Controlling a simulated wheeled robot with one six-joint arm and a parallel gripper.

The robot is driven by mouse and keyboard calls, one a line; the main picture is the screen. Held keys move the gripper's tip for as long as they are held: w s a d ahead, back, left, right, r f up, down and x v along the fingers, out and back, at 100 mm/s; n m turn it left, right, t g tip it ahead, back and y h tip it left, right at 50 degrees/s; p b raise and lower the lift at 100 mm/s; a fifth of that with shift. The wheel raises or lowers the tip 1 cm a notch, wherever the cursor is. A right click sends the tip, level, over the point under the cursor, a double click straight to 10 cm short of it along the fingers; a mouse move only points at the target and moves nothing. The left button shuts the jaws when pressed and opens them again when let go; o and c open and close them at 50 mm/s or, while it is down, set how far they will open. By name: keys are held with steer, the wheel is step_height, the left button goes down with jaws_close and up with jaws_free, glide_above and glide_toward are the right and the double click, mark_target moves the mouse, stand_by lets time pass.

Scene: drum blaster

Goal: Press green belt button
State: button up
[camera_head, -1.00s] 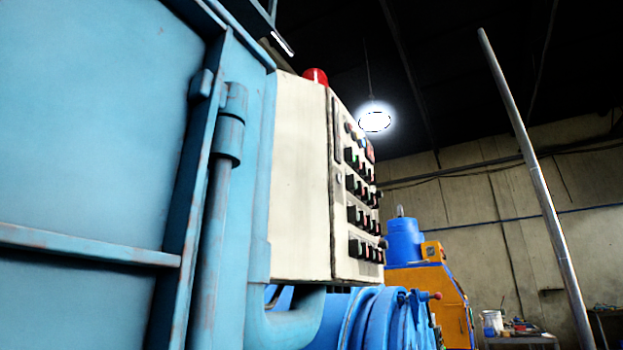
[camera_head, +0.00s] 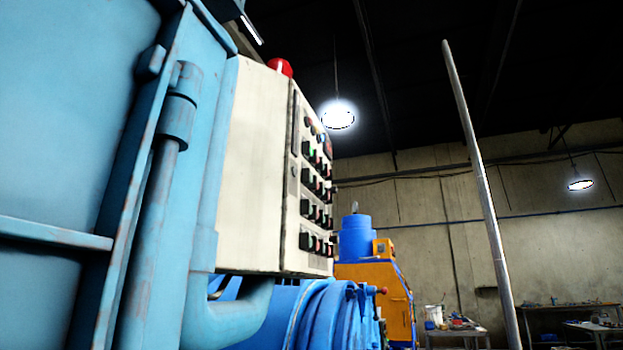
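A cream control box (camera_head: 258,170) is mounted on the side of the large light-blue machine. Its button panel (camera_head: 312,190) faces right and is seen at a steep angle. Several rows of black-framed buttons with green and red caps are on it, with small round lamps above. I cannot tell which green button is the belt button; the labels are too small to read. A red beacon (camera_head: 280,67) sits on top of the box. My gripper is not in view.
The light-blue machine (camera_head: 65,130) with a hinge post fills the left side. Blue pipes and a drum (camera_head: 325,315) lie below the box. A grey slanted pole (camera_head: 478,180) stands at the right. An orange machine (camera_head: 380,290) and cluttered tables (camera_head: 460,333) stand behind.

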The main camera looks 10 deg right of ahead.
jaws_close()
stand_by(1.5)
